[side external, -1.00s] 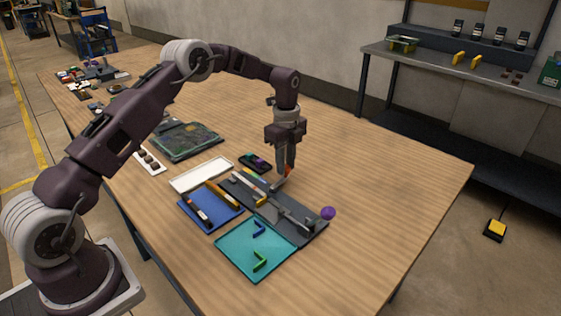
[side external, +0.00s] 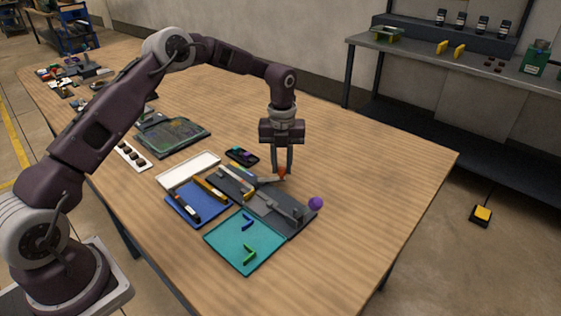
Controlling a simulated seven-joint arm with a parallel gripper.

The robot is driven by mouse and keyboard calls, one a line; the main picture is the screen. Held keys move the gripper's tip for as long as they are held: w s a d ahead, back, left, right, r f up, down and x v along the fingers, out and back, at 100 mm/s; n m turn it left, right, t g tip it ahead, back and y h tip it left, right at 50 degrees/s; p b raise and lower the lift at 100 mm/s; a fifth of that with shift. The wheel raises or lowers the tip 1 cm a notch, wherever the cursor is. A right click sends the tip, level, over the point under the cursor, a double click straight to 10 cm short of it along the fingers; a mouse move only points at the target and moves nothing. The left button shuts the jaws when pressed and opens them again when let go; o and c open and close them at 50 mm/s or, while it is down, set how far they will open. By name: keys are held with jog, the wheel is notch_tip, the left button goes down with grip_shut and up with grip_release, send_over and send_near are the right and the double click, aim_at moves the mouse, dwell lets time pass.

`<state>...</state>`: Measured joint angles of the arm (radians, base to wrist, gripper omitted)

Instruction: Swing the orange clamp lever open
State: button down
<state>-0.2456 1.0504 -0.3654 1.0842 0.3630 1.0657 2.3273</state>
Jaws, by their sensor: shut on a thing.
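The orange clamp lever tip (side external: 282,172) shows between the fingers of my gripper (side external: 282,173). My gripper points straight down and is shut on it, at the far right edge of the dark grey fixture plate (side external: 288,226). A grey bar (side external: 267,180), which looks like the lever's arm, runs left from the orange tip over the plate. The fingers hide part of the orange tip. The lever's pivot is too small to make out.
A purple ball (side external: 316,203) is by the plate's right end. A blue tray (side external: 190,214), a teal tray (side external: 244,258) and a white tray (side external: 190,170) lie around the plate. A small dark tray (side external: 242,157) lies behind. The table to the right is clear.

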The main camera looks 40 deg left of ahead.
jog(key=shift+s+d+m, duration=0.15)
jog(key=shift+d+m, duration=0.1)
jog(key=shift+m, duration=0.35)
jog(key=shift+s+d, duration=0.1)
jog(key=c, duration=1.2)
grip_release()
